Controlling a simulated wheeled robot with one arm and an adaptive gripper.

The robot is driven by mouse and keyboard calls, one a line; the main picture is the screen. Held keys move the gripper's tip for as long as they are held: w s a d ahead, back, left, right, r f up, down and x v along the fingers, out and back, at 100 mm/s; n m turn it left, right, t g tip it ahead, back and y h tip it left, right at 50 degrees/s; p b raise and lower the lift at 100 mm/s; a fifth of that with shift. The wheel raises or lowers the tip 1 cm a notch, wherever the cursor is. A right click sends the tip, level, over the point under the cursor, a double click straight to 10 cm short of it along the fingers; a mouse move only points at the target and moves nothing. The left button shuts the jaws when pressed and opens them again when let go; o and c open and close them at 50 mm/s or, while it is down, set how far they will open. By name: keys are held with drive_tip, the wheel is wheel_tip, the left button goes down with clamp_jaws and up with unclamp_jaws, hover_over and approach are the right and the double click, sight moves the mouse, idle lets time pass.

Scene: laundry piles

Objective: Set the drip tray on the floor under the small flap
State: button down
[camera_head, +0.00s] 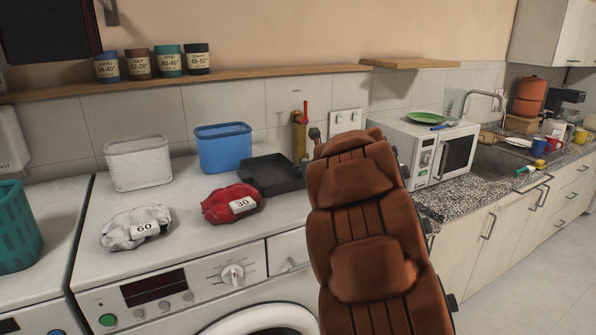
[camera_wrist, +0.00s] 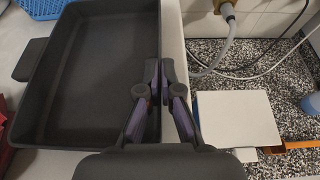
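The drip tray (camera_head: 272,175) is a dark grey, shallow rectangular tray. It is on the white washing machine top (camera_head: 190,215), near its back right, and looks empty. In the wrist view the drip tray (camera_wrist: 95,80) fills the left half. My gripper (camera_wrist: 160,70) straddles its right side wall, one finger inside and one outside, with the tips close together on the rim. It looks shut on the wall. In the head view my brown padded arm hides the gripper. The small flap cannot be made out, and the floor in front of the machine is hidden.
A red bundle marked 30 (camera_head: 231,204), a white bundle marked 60 (camera_head: 136,227), a blue basket (camera_head: 224,148) and a white basket (camera_head: 139,163) share the machine top. A tap (camera_head: 300,130) rises behind the tray. A microwave (camera_head: 425,150) stands to the right.

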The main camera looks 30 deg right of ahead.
drive_tip(key=c, duration=1.3)
unclamp_jaws()
